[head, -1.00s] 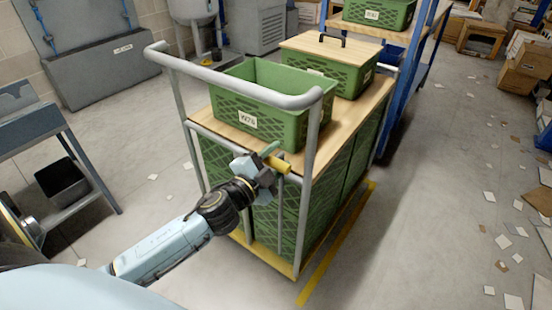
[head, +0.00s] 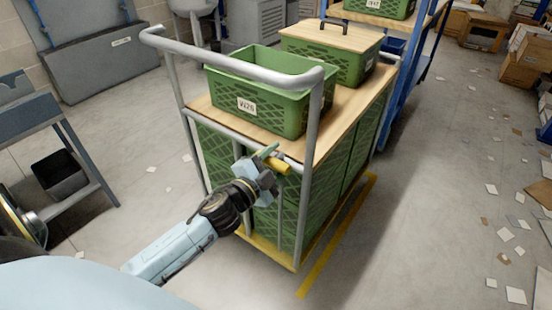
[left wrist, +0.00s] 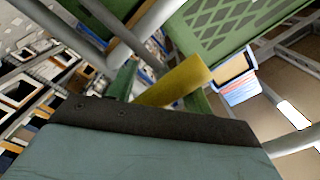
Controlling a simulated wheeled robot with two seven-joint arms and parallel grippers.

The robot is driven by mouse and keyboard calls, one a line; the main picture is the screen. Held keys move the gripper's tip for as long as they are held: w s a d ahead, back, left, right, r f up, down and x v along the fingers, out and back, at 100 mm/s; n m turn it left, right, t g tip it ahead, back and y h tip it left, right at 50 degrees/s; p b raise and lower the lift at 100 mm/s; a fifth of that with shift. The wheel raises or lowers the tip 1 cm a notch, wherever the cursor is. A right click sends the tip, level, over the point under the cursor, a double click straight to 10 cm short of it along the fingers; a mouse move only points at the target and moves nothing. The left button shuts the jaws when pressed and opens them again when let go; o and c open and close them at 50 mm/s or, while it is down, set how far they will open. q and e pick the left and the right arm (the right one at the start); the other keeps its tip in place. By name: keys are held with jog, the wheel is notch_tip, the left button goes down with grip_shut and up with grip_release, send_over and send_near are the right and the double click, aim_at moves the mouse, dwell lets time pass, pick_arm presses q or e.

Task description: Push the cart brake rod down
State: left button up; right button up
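The cart (head: 314,150) has a grey tubular frame, wooden top and green crate sides. Its brake rod (head: 281,167) shows as a short yellow grip on the cart's near end, just below the top deck. The yellow rod also crosses the left wrist view (left wrist: 176,80). My left gripper (head: 270,158) is at the rod. In the left wrist view its two green fingers (left wrist: 160,90) stand apart, with the rod running between them; contact is unclear. My right gripper is not in view.
A green open crate (head: 262,100) and a lidded crate (head: 335,62) stand on the cart. Its push handle (head: 230,67) rises above my left arm. A blue rack (head: 405,80) stands behind. Scraps litter the floor on the right.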

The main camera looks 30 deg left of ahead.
pick_arm(q)
jog(key=shift+o, duration=1)
jog(key=shift+a+f, duration=0.1)
jog(key=shift+f, duration=0.15)
jog(key=shift+r, duration=0.1)
jog(key=shift+s, duration=0.1)
jog(key=s+a+p, duration=0.1)
jog(key=s, duration=1.2)
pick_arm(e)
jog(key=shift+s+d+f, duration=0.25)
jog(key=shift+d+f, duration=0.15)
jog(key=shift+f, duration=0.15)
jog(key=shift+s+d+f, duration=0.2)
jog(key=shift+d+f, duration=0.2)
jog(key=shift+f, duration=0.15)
